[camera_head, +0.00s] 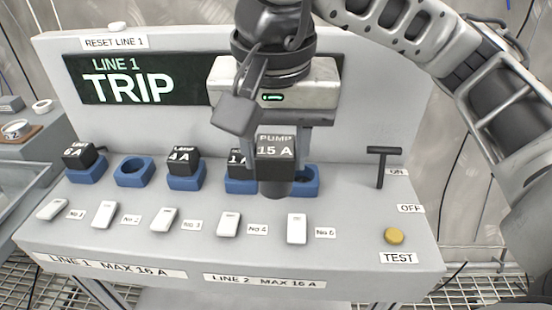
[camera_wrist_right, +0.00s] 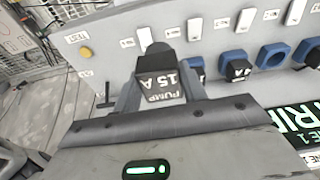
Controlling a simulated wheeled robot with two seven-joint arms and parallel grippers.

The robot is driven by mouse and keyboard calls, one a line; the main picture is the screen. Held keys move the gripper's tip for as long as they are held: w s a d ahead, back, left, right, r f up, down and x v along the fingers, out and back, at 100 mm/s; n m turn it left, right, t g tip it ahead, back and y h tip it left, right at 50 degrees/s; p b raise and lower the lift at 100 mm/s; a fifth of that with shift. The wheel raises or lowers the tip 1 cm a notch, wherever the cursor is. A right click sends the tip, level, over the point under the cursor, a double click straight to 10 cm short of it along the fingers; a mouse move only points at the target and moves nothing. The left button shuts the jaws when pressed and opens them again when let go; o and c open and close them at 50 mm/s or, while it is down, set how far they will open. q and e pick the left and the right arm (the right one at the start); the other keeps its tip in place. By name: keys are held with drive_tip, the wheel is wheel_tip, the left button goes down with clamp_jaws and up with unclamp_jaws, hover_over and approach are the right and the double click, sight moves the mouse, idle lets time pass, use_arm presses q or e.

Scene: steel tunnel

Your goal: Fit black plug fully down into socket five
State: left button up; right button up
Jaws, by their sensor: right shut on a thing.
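The black plug marked PUMP 15 A (camera_head: 275,160) is held between the fingers of my right gripper (camera_head: 276,148). It is roughly upright, and its round lower end shows below the body, outside any socket. In the head view it covers the gap between sockets four and five. Socket five (camera_head: 311,183) is a blue ring, partly hidden behind the plug and a finger; its opening shows partly. In the right wrist view the same plug (camera_wrist_right: 160,84) sits between the fingertips (camera_wrist_right: 161,92) and hides socket five. My left gripper is not in view.
Socket four (camera_head: 237,185) holds a black plug, partly hidden. Socket three (camera_head: 186,178) and socket one (camera_head: 86,172) hold plugs; socket two (camera_head: 134,171) is empty. White switches (camera_head: 297,228) line the front. A T-handle (camera_head: 382,166) and yellow button (camera_head: 394,236) are at right. The display (camera_head: 135,80) reads LINE 1 TRIP.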

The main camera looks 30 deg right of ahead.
drive_tip(key=shift+w+d+f+b, duration=0.35)
drive_tip(key=shift+w+d+f, duration=1.3)
drive_tip(key=shift+f, duration=0.4)
drive_tip(key=shift+w+d+f+b, duration=0.3)
drive_tip(key=shift+w+d+f, duration=1.1)
drive_tip(key=shift+d+f, duration=0.6)
drive_tip(key=shift+w+d+f+b, duration=0.35)
drive_tip(key=shift+w+d+f, duration=1.2)
drive_tip(key=shift+f, duration=0.6)
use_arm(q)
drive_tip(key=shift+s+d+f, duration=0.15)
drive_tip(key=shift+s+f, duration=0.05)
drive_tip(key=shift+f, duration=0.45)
use_arm(e)
drive_tip(key=shift+f, duration=0.2)
drive_tip(key=o, duration=1)
drive_tip(key=shift+r, duration=0.15)
